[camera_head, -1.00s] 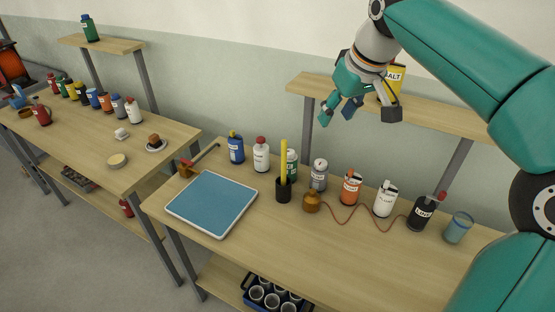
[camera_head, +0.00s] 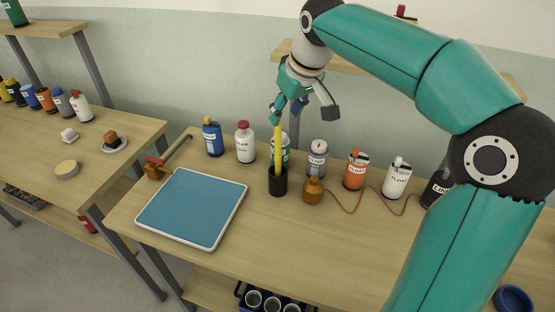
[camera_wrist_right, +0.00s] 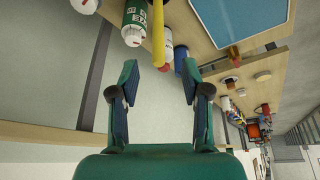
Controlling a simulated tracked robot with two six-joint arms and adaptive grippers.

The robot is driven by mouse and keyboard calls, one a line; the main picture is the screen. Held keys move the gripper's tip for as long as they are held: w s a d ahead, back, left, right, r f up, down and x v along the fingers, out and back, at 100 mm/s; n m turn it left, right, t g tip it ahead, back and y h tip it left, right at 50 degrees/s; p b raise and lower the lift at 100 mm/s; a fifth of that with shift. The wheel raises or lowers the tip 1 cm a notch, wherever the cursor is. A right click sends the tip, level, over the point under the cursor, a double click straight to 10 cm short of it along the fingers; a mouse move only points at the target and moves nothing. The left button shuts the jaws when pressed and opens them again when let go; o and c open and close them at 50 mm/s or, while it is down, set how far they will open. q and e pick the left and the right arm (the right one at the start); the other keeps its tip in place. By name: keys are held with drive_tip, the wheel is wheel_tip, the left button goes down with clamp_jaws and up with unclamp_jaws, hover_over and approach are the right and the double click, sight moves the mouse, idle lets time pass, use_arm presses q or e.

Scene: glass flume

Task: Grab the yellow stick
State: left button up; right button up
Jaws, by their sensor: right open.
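The yellow stick (camera_head: 277,147) stands upright in a small black cup (camera_head: 278,184) on the workbench. My right gripper (camera_head: 300,108) is open and empty, above and just right of the stick's top in the head view. One of its fingers is close to the stick's top there; I cannot tell whether they touch. In the right wrist view the yellow stick (camera_wrist_right: 158,38) shows ahead of the open fingers (camera_wrist_right: 160,78), roughly in line with the gap between them. My left gripper is not in view.
A green-labelled bottle (camera_head: 282,146) stands right behind the stick. An amber bottle (camera_head: 313,191) with a red cord, a grey bottle (camera_head: 317,160) and an orange bottle (camera_head: 355,170) stand to the right. A blue-topped tray (camera_head: 192,208) lies left. A shelf (camera_head: 345,62) is behind.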

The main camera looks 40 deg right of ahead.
sight(280, 133)
drive_tip(key=x, duration=0.4)
drive_tip(key=shift+w+f, duration=0.2)
drive_tip(key=shift+f, duration=0.15)
drive_tip(key=x, duration=0.4)
drive_tip(key=shift+s+d+f, duration=0.2)
drive_tip(key=shift+f, duration=0.3)
drive_tip(key=shift+w+f, duration=0.3)
drive_tip(key=shift+f, duration=0.2)
clamp_jaws()
